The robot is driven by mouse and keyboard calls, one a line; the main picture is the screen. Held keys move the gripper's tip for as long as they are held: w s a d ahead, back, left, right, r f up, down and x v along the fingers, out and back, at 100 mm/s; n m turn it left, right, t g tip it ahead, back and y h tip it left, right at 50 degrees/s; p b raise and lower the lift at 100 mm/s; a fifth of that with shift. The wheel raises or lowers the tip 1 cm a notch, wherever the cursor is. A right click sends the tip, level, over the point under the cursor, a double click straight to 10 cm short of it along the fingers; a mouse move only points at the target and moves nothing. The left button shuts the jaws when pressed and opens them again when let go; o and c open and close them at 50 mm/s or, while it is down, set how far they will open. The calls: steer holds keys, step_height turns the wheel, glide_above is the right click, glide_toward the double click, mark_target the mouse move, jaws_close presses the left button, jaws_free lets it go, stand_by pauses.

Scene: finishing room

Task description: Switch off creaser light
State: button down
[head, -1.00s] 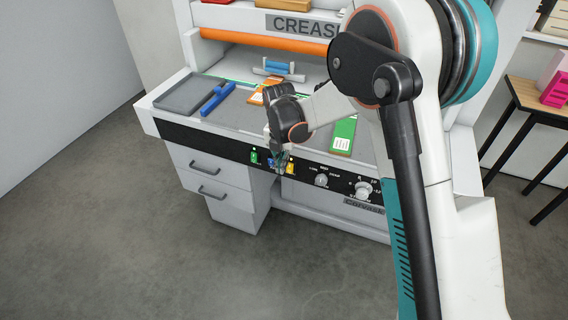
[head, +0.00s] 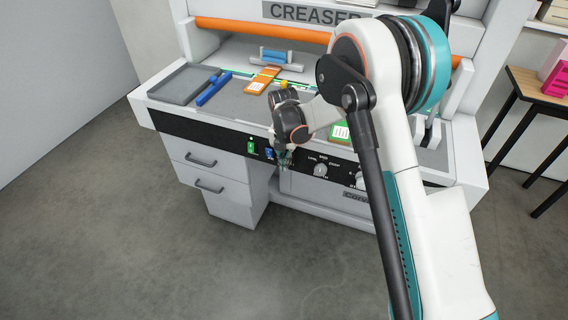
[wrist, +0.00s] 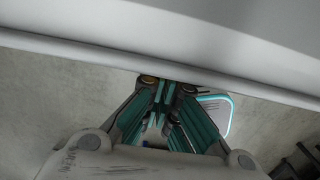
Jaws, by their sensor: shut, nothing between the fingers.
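The creaser (head: 305,12) is a grey and white machine with a black control strip (head: 200,138) along its front edge. On the strip are a green rocker switch (head: 251,146) and a blue switch (head: 268,154). Labels by the switches are too small to read, so I cannot tell which one is the light's.
Round knobs (head: 320,170) sit to the right on the strip. The bed above holds a blue tool (head: 213,88), a grey tray (head: 184,85) and an orange card (head: 262,80). Drawers (head: 207,165) are below left. The floor in front is clear. A pale panel with a cyan rim (wrist: 216,113) shows in the wrist view.

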steer(key=t+b, duration=0.1)
steer(key=f+t+h, duration=0.1)
steer(key=t, duration=0.1)
steer(key=shift+w+d+f+b, duration=0.1)
steer(key=shift+w+f+b, duration=0.1)
steer(key=shift+f+b, duration=0.15)
steer(key=shift+r, duration=0.3)
